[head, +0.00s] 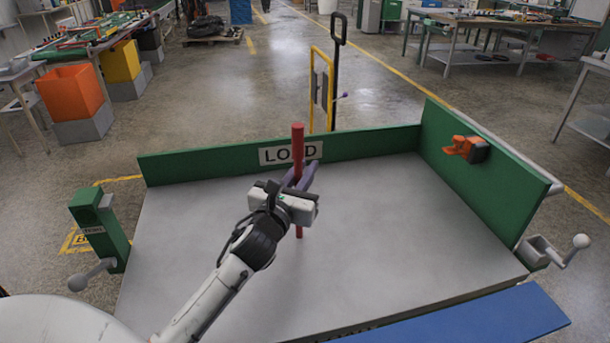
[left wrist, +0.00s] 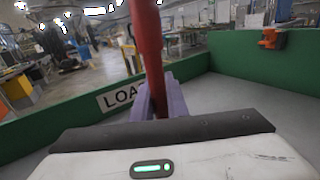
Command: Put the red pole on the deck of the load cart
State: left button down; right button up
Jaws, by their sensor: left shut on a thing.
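The red pole (head: 298,142) is upright in the grip of my left gripper (head: 301,177), whose purple fingers close around its middle. The pole's lower end shows below the gripper against the grey deck (head: 380,225) of the load cart; I cannot tell whether it touches the deck. In the left wrist view the pole (left wrist: 148,42) rises between the fingers (left wrist: 163,100), leaning slightly in the picture, and its lower part is hidden by the gripper body. The cart's green back wall carries a LOAD sign (head: 275,155). My right gripper is not in view.
The green right wall (head: 480,180) of the cart bears an orange clamp (head: 462,149). A green post with a crank (head: 100,228) stands at the deck's left, and a blue board (head: 480,322) lies along the front right. The deck is otherwise clear.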

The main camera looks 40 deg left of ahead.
pick_arm(q)
jog(key=c, duration=1.7)
grip_release()
jog(key=shift+c, duration=0.2)
jog(key=v, duration=1.2)
jog(key=shift+b, duration=0.4)
jog(key=shift+r, duration=0.1)
